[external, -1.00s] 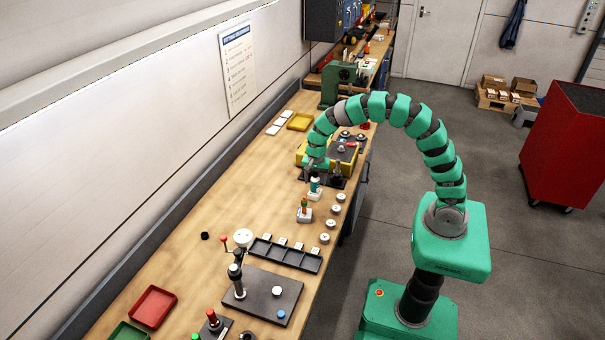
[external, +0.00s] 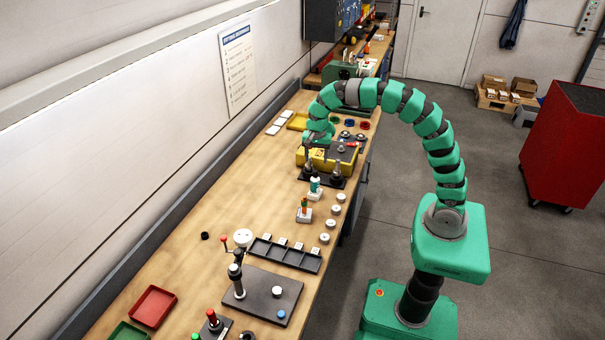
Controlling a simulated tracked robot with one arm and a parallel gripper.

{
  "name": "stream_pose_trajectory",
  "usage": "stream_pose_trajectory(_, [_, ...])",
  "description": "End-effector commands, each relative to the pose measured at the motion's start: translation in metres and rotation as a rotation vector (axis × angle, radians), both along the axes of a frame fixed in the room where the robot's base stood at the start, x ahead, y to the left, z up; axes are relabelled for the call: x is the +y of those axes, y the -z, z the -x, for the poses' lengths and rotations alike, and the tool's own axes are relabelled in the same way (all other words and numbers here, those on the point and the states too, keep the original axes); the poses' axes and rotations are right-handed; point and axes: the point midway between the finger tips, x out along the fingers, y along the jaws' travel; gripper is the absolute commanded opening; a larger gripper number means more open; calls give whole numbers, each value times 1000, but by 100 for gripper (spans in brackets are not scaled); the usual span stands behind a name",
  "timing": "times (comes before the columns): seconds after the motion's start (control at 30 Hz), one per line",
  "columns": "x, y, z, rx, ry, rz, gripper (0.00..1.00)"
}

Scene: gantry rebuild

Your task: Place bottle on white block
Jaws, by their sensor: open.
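A small bottle with a teal body and a pale top (external: 315,184) stands upright on a white block (external: 315,196) near the right side of the workbench. Just nearer the camera, a green and orange item (external: 304,204) stands on another white block (external: 304,215). My gripper (external: 308,163) is open, beyond and above the teal bottle and apart from it. Its fingers are small and dark here, partly lost against the yellow case and black fixture behind.
A yellow case (external: 345,160) and a black fixture (external: 337,175) stand beyond the bottle. Several white discs (external: 331,223) line the bench's right edge. A black slotted tray (external: 285,256) lies nearer the camera. The bench's left middle (external: 215,200) is clear.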

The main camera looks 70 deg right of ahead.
Motion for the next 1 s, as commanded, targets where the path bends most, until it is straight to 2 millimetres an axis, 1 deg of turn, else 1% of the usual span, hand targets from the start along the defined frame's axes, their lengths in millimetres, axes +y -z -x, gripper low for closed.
stream_pose_trajectory(0.1, [0, -1, 0, -4, -4, 0, 59])
stream_pose_trajectory(0.17, [0, -6, -1, -22, -20, 3, 59])
stream_pose_trajectory(0.27, [0, -27, -5, -90, -86, 14, 59])
stream_pose_trajectory(0.37, [0, -65, -8, -204, -201, 43, 59])
stream_pose_trajectory(0.4, [1, -83, -10, -259, -256, 62, 59])
stream_pose_trajectory(0.47, [2, -110, -10, -338, -341, 93, 59])
stream_pose_trajectory(0.5, [2, -128, -10, -390, -397, 118, 59])
stream_pose_trajectory(0.57, [3, -155, -7, -463, -477, 159, 59])
stream_pose_trajectory(0.6, [4, -173, -5, -512, -531, 191, 59])
stream_pose_trajectory(0.67, [5, -202, 0, -585, -610, 241, 59])
stream_pose_trajectory(0.7, [6, -221, 3, -633, -661, 277, 59])
stream_pose_trajectory(0.83, [10, -284, 21, -781, -822, 418, 59])
stream_pose_trajectory(1.0, [14, -361, 57, -944, -1005, 631, 59])
